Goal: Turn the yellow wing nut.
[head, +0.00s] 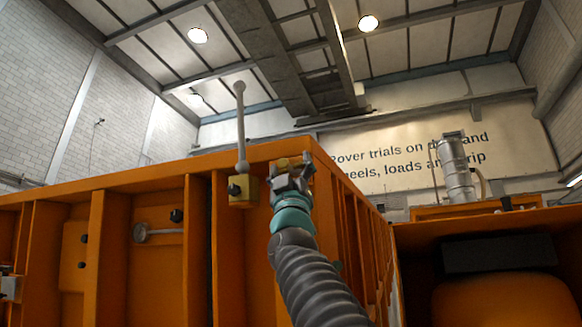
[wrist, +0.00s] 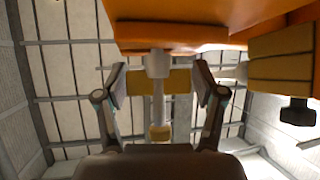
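The yellow wing nut (wrist: 180,81) shows in the wrist view as a wide yellow bar crossing a pale grey threaded stem or post (wrist: 158,65), below an orange edge. In the head view a bit of its yellow (head: 283,163) shows at my gripper, by the top corner of the orange wall. My gripper (head: 291,172) is at that corner, mostly hiding the nut. In the wrist view its fingers (wrist: 160,84) are spread apart, one at each end of the bar. I cannot tell whether they touch it. A small yellow piece (wrist: 160,133) shows at the stem's lower end.
The orange sandbed wall (head: 110,210) has upright ribs. A yellow block (head: 243,190) with a black knob and a grey ball-ended lever (head: 240,125) stand just left of my gripper. The block also shows at right in the wrist view (wrist: 285,60). Open air lies above the wall.

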